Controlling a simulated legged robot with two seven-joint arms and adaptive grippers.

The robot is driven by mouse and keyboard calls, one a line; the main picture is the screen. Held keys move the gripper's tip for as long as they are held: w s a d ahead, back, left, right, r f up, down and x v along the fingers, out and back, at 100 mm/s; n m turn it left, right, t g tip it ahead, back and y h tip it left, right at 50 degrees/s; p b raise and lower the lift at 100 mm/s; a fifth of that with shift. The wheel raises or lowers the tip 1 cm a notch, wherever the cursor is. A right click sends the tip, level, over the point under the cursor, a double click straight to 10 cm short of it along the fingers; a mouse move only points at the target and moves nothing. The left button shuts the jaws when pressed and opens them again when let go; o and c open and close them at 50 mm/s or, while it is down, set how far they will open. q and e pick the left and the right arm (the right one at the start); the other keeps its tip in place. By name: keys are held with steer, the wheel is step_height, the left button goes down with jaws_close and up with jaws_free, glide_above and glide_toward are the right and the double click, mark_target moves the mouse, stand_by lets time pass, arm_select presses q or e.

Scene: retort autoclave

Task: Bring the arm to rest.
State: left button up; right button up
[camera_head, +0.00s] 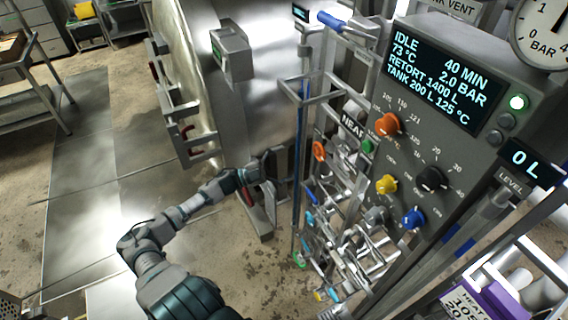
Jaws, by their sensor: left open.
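My left arm reaches up from the bottom of the head view. My left gripper (281,168) is at its far end, in front of the lower part of the steel retort (265,100) and left of the valve rack. It is open, and I see nothing held in it. A small red handle (247,196) shows just below and left of the gripper; I cannot tell whether they touch. My right gripper is not in view.
The control panel (450,130) with orange, yellow, black and blue knobs stands at the right, its screen reading IDLE. Pipes and coloured valve handles (320,150) crowd beside the gripper. The floor (90,180) at the left is largely clear, with a cart (30,105) beyond.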

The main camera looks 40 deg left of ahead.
arm_select(q)
steer(key=shift+s, duration=0.15)
stand_by(0.4)
steer(key=s+a+f+n+y, duration=0.1)
steer(key=a+f+n+y, duration=0.35)
steer(key=f, duration=0.75)
steer(key=a+f+n+y, duration=0.3)
steer(key=f+n+y, duration=0.25)
steer(key=f, duration=0.65)
steer(key=s+d+f+n+g+y, duration=0.15)
steer(key=s+f, duration=0.35)
steer(key=f, duration=0.6)
steer(key=s+d+f+n+g+y, duration=0.1)
steer(key=s+f+n+g+y, duration=0.15)
steer(key=s+f, duration=0.55)
steer(key=s+d+f+g, duration=0.3)
steer(key=s+d+f, duration=0.4)
steer(key=s, duration=0.3)
steer(key=s+d+f+g, duration=0.4)
steer(key=s+d+f, duration=0.4)
steer(key=s, duration=0.3)
steer(key=s+d+f+n+g, duration=0.1)
steer(key=s+d+f+g, duration=0.3)
steer(key=s+d+f, duration=0.4)
steer(key=s+f, duration=0.2)
steer(key=s, duration=0.1)
steer(key=shift+s+d+h, duration=0.15)
steer(key=shift+s+h, duration=0.1)
steer(key=shift+h, duration=0.15)
steer(key=shift+f, duration=0.1)
